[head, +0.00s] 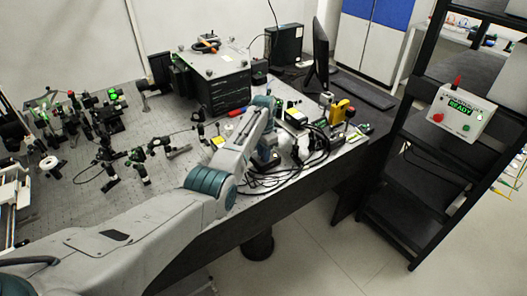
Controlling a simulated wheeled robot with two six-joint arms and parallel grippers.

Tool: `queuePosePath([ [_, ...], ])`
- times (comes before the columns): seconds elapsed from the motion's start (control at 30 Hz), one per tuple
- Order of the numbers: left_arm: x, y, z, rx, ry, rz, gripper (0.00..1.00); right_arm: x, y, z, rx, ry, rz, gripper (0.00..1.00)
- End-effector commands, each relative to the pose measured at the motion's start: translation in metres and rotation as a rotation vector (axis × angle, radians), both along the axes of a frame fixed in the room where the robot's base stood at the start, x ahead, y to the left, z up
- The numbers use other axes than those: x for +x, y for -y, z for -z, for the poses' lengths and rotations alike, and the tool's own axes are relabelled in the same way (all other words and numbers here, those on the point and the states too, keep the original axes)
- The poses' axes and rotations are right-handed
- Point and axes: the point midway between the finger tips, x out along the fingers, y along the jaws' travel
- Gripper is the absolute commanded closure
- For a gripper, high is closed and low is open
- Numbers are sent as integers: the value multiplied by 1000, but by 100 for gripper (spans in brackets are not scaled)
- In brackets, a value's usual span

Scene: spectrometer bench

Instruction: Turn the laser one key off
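My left arm reaches in from the lower left across the optical bench. Its wrist and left gripper (299,148) are at the bench's right part, among black cables. The fingers are too small and cluttered to tell whether they are open or shut. No laser one key can be made out for certain; the arm and cables cover part of this area. My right gripper is not in view.
Optical mounts (110,115) crowd the bench's left side. A large dark box (215,80) stands behind the arm. A monitor (318,55) and keyboard (362,90) are at the back. A black rack at right carries a white control box (452,118) reading READY. Floor in front is clear.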

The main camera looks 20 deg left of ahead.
Motion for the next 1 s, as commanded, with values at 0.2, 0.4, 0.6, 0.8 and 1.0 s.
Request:
queuePosePath([
  [0.2, 0, 0, 0, 0, 0, 0, 82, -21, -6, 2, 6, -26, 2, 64],
  [0.4, 0, 0, 0, 0, 0, 0, 100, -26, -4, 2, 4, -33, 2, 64],
  [0.6, 0, 0, -1, 0, 0, -9, 100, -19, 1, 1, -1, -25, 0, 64],
  [0.8, 0, 0, -2, 1, 1, -73, 100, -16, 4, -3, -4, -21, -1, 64],
  [1.0, 0, 0, -3, 0, -1, -209, 100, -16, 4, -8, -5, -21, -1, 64],
])
